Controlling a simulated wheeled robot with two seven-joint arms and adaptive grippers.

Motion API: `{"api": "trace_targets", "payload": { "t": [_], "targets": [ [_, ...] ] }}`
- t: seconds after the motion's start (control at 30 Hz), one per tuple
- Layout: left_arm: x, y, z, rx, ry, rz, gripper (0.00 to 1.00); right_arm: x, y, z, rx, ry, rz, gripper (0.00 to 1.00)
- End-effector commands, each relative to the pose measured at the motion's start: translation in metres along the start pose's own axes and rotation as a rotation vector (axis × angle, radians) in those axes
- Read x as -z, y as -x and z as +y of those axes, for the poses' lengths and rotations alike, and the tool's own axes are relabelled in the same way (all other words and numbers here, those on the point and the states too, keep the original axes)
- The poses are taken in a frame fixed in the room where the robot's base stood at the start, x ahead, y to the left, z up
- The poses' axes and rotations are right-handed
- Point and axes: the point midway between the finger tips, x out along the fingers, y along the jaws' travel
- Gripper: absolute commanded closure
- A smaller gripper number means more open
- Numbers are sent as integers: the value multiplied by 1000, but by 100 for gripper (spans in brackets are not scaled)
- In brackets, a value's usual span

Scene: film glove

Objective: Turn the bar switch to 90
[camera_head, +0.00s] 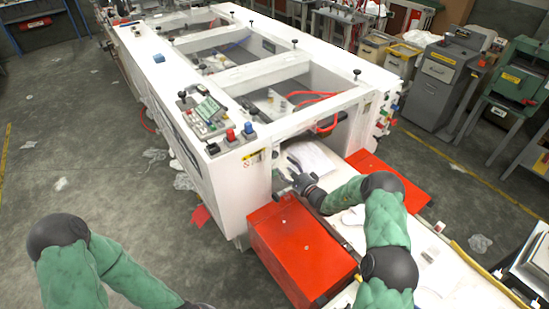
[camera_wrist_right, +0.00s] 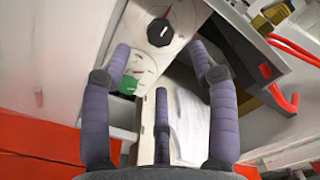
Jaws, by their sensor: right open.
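The black bar switch (camera_wrist_right: 160,32) sits on a pale dial plate with a marked scale, at the top of the right wrist view. Its exact angle is too small to read. A green knob (camera_wrist_right: 128,86) on a similar plate is lower left of it. My right gripper (camera_wrist_right: 161,56) is open, its purple-grey fingers spread and empty. The fingertips point toward the plates, with the black switch just beyond and between them; no contact shows. In the head view my right gripper (camera_head: 294,176) is at the white machine's front opening, where I cannot make out the switch. My left gripper is out of view.
The white machine (camera_head: 222,178) fills the middle. Red boxes (camera_head: 302,248) flank its front opening. Red hoses (camera_wrist_right: 292,50) hang right of the plates. A control panel with red and blue buttons (camera_head: 231,135) is on top. Grey floor at left is mostly free.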

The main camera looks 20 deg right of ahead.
Motion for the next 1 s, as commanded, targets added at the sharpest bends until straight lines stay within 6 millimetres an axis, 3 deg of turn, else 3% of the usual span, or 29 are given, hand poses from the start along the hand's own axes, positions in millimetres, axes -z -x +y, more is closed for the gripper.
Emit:
{"api": "trace_targets", "payload": {
  "t": [0.3,0.5,0.97,1.0],
  "targets": [
    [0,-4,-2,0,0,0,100,-1,-58,1,1,1,-3,40],
    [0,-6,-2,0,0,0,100,-1,-82,1,0,0,-2,40],
    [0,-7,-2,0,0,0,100,-1,-91,0,0,-1,-1,40],
    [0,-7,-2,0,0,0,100,-1,-91,0,0,-1,-1,52]
  ]
}}
